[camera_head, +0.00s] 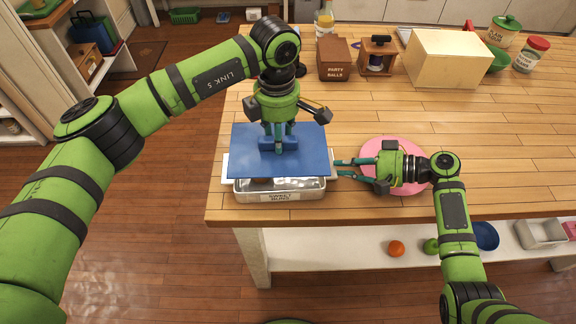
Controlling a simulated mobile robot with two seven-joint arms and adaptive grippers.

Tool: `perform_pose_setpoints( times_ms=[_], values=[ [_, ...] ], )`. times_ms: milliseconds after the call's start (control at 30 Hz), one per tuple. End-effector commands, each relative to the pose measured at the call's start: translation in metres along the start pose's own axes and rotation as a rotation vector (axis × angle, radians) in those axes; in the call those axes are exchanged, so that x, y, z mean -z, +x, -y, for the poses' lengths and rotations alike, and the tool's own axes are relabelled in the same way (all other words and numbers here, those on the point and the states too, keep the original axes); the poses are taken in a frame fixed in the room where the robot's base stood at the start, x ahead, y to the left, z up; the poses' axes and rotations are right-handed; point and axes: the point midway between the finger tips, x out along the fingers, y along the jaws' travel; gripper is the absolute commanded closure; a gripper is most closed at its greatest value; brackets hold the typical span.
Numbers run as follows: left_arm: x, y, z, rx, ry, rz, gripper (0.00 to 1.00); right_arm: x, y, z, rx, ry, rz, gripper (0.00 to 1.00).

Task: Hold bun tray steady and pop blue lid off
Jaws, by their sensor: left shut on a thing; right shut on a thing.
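The bun tray (282,196) is a shallow metal tray with a "SWEET BUNS" label on its front, at the table's front left corner. The flat blue lid (250,160) is above it, with a gap at the front where the tray's inside shows. My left gripper (279,147) points down and is shut on the lid's raised middle part. My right gripper (342,170) comes in from the right and is shut on the tray's right handle. The tray's back is hidden under the lid.
A pink round plate (408,150) lies under my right gripper. A "PARTY BALLS" box (333,58), a grinder (377,55), a pale yellow box (448,60), a green bowl (497,61) and jars stand at the back. The table's middle right is clear.

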Motion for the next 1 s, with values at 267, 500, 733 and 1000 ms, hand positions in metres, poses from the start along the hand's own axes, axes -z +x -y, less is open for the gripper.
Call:
perform_pose_setpoints(
  times_ms=[267,500,733,1000],
  values=[
    [0.0,0.0,0.0,0.0,0.0,0.0,1.0,-0.002,0.001,-0.003,-0.005,0.005,0.004,0.6],
    [0.0,0.0,0.0,0.0,0.0,0.0,1.0,-0.001,0.0,-0.001,-0.002,0.002,0.002,0.57],
    [0.0,0.0,0.0,0.0,0.0,0.0,1.0,0.0,-0.01,-0.001,-0.003,0.0,-0.001,0.57],
    [0.0,0.0,0.0,0.0,0.0,0.0,1.0,0.0,-0.063,-0.002,-0.006,0.0,-0.001,0.57]
  ],
)
